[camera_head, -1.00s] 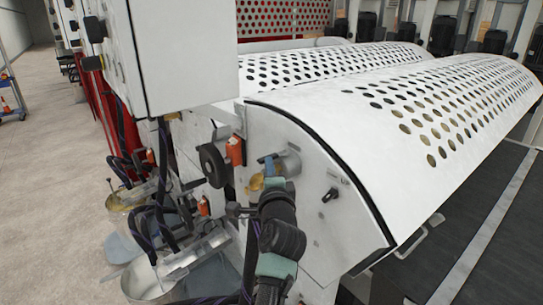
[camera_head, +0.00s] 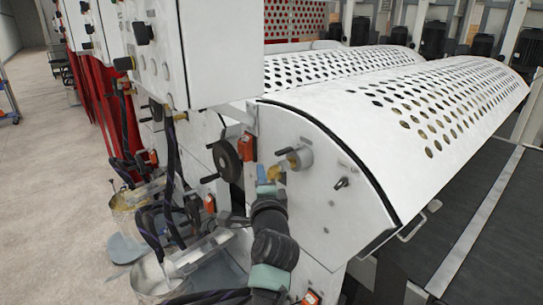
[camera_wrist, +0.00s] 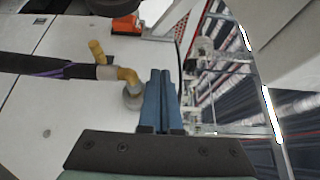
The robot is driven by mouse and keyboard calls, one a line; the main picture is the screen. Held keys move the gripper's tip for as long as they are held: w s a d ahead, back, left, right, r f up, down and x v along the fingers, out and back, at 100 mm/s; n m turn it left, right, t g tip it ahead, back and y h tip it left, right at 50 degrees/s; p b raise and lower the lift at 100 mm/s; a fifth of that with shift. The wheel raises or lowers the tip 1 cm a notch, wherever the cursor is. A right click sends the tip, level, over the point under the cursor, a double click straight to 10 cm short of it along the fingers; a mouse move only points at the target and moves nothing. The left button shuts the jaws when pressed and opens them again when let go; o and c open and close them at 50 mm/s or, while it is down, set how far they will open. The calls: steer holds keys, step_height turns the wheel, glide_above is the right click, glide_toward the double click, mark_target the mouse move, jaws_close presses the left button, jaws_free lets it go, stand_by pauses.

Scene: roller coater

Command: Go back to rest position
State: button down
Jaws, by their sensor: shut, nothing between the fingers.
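My gripper (camera_wrist: 161,88) shows in the wrist view with its two blue fingers pressed together and nothing between them. In the head view my gripper (camera_head: 264,178) is at the end of my arm, low in the middle, in front of the coater's white side panel (camera_head: 318,215). In the wrist view a yellow pipe elbow (camera_wrist: 128,75) with a grey fitting is just left of the fingers. I cannot tell whether they touch it.
A perforated white cover (camera_head: 400,110) curves over the rollers. A white control box (camera_head: 200,50) hangs at upper left. Metal buckets (camera_head: 160,278) with hoses stand at lower left. The floor (camera_head: 50,200) at far left is open.

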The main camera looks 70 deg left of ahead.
steer(key=w+d+r+n+t+h+b, duration=0.1)
steer(key=w+d+r+t, duration=0.45)
steer(key=d, duration=0.35)
steer(key=w+d+r+n+t+h+b, duration=0.15)
steer(key=w+d+r+t, duration=0.25)
steer(key=w+d+r, duration=0.45)
steer(key=w+d+r+t+h+b, duration=0.1)
steer(key=w+d+r+t+b, duration=0.25)
steer(key=d, duration=0.75)
steer(key=s+d+r+t+h, duration=0.2)
steer(key=d+r+t+h, duration=0.1)
steer(key=d, duration=0.7)
steer(key=s+d+r+t+h+b, duration=0.1)
steer(key=s+d+r+t+h, duration=0.2)
steer(key=d+h, duration=0.3)
steer(key=s+d+r+t+h, duration=0.2)
steer(key=d+r+t+h, duration=0.3)
steer(key=d, duration=0.8)
steer(key=shift+s+d+r+b, duration=0.2)
steer(key=shift+d+r+b, duration=0.15)
steer(key=shift+a, duration=0.1)
